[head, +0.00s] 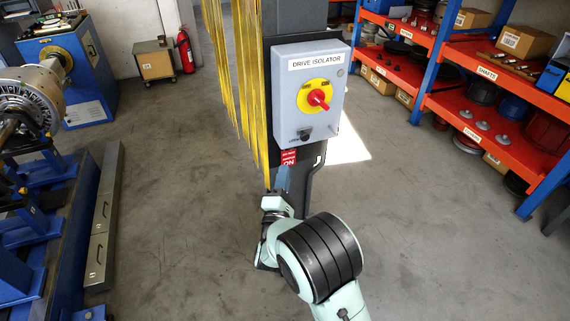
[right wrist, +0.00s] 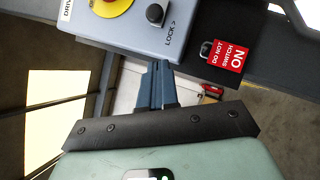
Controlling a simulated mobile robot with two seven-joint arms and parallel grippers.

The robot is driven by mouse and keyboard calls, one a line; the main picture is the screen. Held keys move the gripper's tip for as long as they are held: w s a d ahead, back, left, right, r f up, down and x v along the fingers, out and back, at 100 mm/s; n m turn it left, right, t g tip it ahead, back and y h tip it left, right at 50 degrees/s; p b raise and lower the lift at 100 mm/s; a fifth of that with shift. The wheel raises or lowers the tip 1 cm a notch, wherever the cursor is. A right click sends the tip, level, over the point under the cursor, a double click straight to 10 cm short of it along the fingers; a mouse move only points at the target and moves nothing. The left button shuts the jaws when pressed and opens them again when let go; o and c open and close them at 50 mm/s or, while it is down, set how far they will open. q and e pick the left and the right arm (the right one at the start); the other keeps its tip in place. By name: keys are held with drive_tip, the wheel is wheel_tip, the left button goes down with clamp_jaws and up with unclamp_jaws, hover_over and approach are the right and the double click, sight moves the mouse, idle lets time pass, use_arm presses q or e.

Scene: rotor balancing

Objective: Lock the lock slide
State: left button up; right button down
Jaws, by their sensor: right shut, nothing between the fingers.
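The drive isolator box (head: 308,122) is grey and mounted on a dark post. Its red rotary handle (head: 318,98) sits on a yellow disc. The lock slide's small black knob (head: 305,133) is at the lower front of the box; it also shows in the right wrist view (right wrist: 155,14), beside the "LOCK >" print. My right gripper (head: 283,172) is below the box; in the right wrist view its blue fingers (right wrist: 156,80) are together and empty, pointing at the box's lower edge. Contact with the box cannot be told. My left gripper is out of view.
A red "DO NOT SWITCH ON" tag (right wrist: 227,57) hangs right of the box in the right wrist view. Yellow strips (head: 247,90) hang left of the post. Orange shelves (head: 500,140) stand at right, a blue machine (head: 85,75) at left. Grey floor lies between.

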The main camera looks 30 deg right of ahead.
drive_tip(key=v, duration=0.5)
drive_tip(key=shift+s+d, duration=0.15)
